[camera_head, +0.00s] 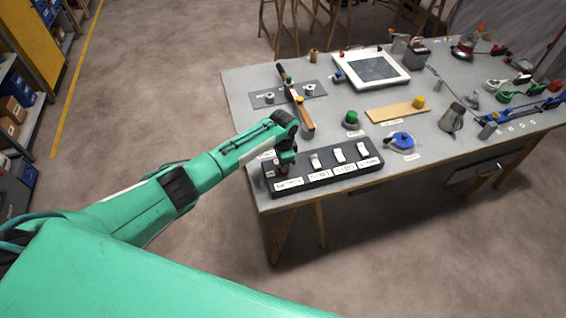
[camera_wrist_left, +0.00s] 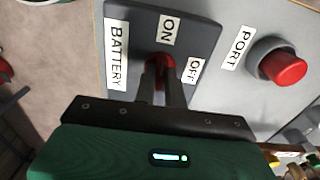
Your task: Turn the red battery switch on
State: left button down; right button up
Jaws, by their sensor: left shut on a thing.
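The dark battery switch panel (camera_wrist_left: 200,35) fills the middle of the left wrist view, with labels BATTERY, ON and OFF. The red battery switch (camera_wrist_left: 160,62) sits between the fingers of my left gripper (camera_wrist_left: 162,80), which is shut on it. The fingers hide most of the switch, so I cannot tell whether it stands at ON or OFF. In the head view my left gripper (camera_head: 285,160) is at the left end of a dark switch strip (camera_head: 325,174), at the table's near left corner. My right gripper is not in view.
A red push button (camera_wrist_left: 285,68) labelled PORT stands beside the panel. Several white rocker switches (camera_head: 339,156) line the strip.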

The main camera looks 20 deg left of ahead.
pick_arm(q)
jog(key=shift+r, duration=0.1)
jog(key=c, duration=1.5)
grip_release()
jog(key=shift+o, duration=0.2)
notch_tip(320, 180, up, 14)
jog(key=b, duration=0.3)
jog(key=shift+b, duration=0.3)
